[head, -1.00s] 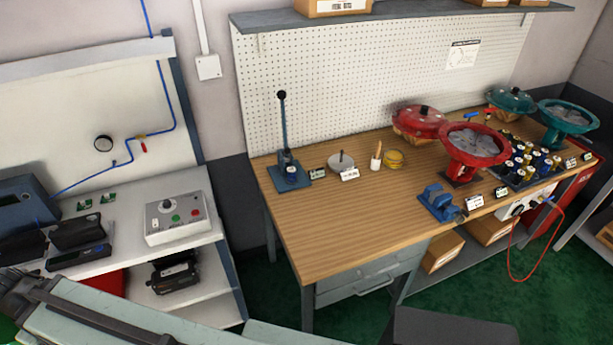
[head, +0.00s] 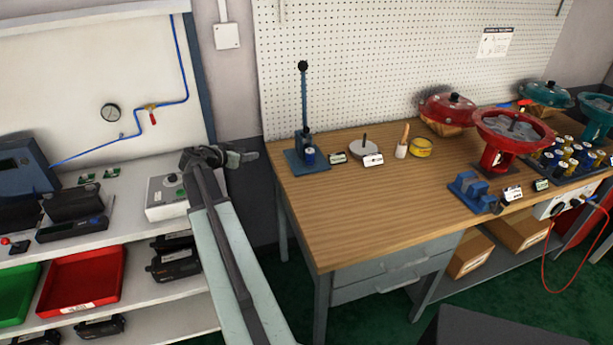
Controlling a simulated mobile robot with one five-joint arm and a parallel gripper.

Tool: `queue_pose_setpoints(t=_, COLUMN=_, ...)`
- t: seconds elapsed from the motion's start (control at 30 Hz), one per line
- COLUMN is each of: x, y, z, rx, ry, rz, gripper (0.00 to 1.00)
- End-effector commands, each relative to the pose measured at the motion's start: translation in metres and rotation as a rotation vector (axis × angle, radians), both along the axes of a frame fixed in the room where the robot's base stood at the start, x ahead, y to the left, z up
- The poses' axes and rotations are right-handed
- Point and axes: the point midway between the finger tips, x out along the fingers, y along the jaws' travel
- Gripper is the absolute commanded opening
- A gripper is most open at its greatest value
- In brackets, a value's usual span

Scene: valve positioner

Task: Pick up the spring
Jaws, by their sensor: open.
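Several small coloured cylinders, in blue, yellow and silver, that look like springs (head: 568,160) stand in a dark tray at the right of the wooden bench, beside the red round housing (head: 505,135). A small blue cylinder (head: 309,156), possibly another spring, sits at the base of the blue lever press (head: 304,115). I cannot tell which one is the task's spring. My gripper (head: 247,157) is open and looks empty.
The wooden bench (head: 370,220) also holds a grey disc (head: 363,151), a yellow tin (head: 421,147) and a blue vise (head: 470,188). A red bin (head: 82,280) and a green bin (head: 15,290) sit on the left shelves. The bench's front middle is clear.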

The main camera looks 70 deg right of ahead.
Motion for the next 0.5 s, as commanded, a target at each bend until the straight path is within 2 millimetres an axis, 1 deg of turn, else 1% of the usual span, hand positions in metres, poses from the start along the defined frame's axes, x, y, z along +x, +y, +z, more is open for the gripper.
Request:
queue_pose_setpoints(t=0.03, x=-0.034, y=-0.029, z=-0.021, rx=-0.019, ry=0.002, rz=-0.056, gripper=0.43)
queue_pose_setpoints(t=0.07, x=-0.052, y=-0.041, z=-0.025, rx=-0.027, ry=0.003, rz=-0.083, gripper=0.43)
queue_pose_setpoints(t=0.1, x=-0.075, y=-0.055, z=-0.029, rx=-0.034, ry=0.006, rz=-0.116, gripper=0.43)
queue_pose_setpoints(t=0.2, x=-0.118, y=-0.078, z=-0.037, rx=-0.045, ry=0.012, rz=-0.178, gripper=0.43)
queue_pose_setpoints(t=0.3, x=-0.137, y=-0.088, z=-0.037, rx=-0.050, ry=0.015, rz=-0.204, gripper=0.43)
queue_pose_setpoints(t=0.43, x=-0.140, y=-0.090, z=-0.036, rx=-0.050, ry=0.015, rz=-0.206, gripper=0.43)
queue_pose_setpoints(t=0.5, x=-0.141, y=-0.096, z=-0.040, rx=-0.050, ry=0.016, rz=-0.207, gripper=0.43)
